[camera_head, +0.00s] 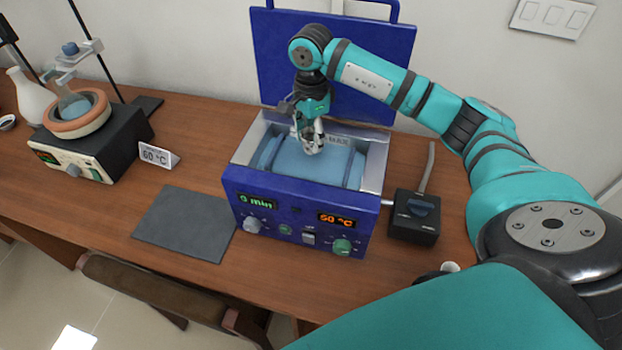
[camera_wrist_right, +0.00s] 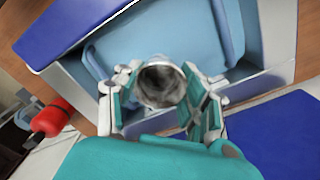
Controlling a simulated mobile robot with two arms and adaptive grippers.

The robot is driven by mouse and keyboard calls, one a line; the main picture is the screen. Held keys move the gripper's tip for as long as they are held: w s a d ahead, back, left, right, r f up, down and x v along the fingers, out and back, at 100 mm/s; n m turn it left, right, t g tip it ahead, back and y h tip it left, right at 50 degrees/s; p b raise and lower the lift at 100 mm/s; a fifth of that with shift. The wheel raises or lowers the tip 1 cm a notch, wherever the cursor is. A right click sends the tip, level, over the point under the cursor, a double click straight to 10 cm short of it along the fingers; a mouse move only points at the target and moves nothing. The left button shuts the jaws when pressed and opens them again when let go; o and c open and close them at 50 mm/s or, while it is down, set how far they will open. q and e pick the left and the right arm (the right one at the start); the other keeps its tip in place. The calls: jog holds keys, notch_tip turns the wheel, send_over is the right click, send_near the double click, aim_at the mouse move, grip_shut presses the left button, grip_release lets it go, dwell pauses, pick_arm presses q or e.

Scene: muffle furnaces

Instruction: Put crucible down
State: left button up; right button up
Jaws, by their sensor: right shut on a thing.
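The crucible, round and greyish with a dark inside, is in the right wrist view (camera_wrist_right: 160,85), seen from above. My right gripper (camera_wrist_right: 162,96) is shut around it, with one finger on each side. In the head view my right gripper (camera_head: 310,135) points down over the blue furnace (camera_head: 292,208), whose top is open. Below it is a light blue inner surface (camera_head: 340,163). The crucible is small there and partly hidden by the fingers, and I cannot tell whether it touches that surface. My left gripper is not in view.
A dark grey mat (camera_head: 185,222) lies left of the furnace. The raised blue lid (camera_head: 270,60) stands behind. A black switch box (camera_head: 414,218) is close on the right. A heater with a flask (camera_head: 75,150) and a 60 °C sign (camera_head: 158,156) are at left.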

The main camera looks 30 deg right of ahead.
jog(key=shift+w+f+b, duration=0.1)
jog(key=shift+f+b, duration=0.25)
jog(key=shift+f, duration=0.4)
jog(key=p, duration=0.2)
send_near(311, 169)
jog(key=s+a, duration=0.1)
jog(key=s+a+f, duration=0.1)
jog(key=s, duration=0.1)
jog(key=shift+f, duration=0.15)
notch_tip(311, 169, down, 4)
jog(key=shift+f+p, duration=0.1)
jog(key=shift+p, duration=0.65)
jog(key=o, duration=0.6)
jog(key=shift+f+b, duration=0.15)
jog(key=shift+b, duration=0.15)
jog(key=shift+c, duration=0.2)
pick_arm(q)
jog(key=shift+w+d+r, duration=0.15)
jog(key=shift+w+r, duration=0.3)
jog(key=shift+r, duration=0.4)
pick_arm(e)
jog(key=o, duration=0.5)
